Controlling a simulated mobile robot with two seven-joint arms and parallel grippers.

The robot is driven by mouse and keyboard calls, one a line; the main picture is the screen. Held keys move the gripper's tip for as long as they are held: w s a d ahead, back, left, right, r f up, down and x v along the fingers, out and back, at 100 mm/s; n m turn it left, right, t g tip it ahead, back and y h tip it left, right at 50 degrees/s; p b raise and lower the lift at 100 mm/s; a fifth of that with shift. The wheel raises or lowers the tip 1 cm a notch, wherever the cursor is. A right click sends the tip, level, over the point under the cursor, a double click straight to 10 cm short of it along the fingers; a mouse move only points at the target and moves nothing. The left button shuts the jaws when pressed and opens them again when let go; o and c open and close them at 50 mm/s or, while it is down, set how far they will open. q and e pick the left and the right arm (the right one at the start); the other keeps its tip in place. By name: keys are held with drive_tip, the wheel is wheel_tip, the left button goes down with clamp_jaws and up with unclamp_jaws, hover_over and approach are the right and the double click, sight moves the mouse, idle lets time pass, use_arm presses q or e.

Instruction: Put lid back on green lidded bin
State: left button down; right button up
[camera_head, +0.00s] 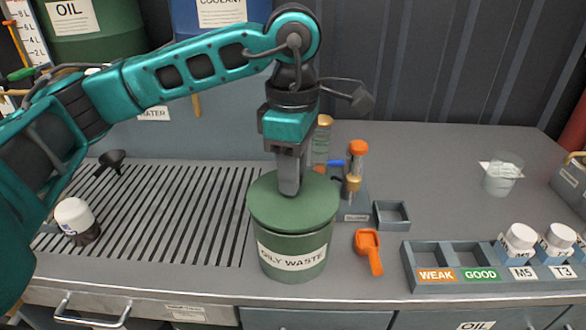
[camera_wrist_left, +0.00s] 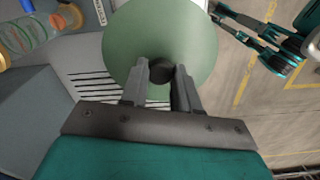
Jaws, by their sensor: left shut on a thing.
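The green bin (camera_head: 292,262) labelled OILY WASTE stands upright at the front of the bench, beside the slatted grate. Its round green lid (camera_head: 265,205) is over the bin's top, slightly offset or tilted; I cannot tell if it is fully seated. My left gripper (camera_head: 289,190) points down from above and is shut on the lid's dark knob. In the left wrist view the fingers (camera_wrist_left: 161,88) close on both sides of the knob, with the lid (camera_wrist_left: 200,40) spread beneath. My right gripper (camera_wrist_left: 285,65) appears at the upper right of the wrist view, off the bench; its jaw state is unclear.
An orange scoop (camera_head: 369,250) and a small grey tray (camera_head: 391,215) lie right of the bin. A sample stand with an orange-capped tube (camera_head: 357,160) is behind. A labelled rack (camera_head: 480,280) is at front right. A white-capped jar (camera_head: 75,218) stands left on the grate (camera_head: 185,215).

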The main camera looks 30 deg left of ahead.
use_arm(q)
drive_tip(key=shift+f+b, duration=0.2)
drive_tip(key=shift+b, duration=0.25)
idle(1.1)
idle(0.4)
drive_tip(key=shift+c, duration=1.3)
unclamp_jaws()
drive_tip(key=shift+r, duration=0.15)
drive_tip(key=shift+r+p, duration=2.35)
drive_tip(key=shift+r, duration=1.05)
clamp_jaws()
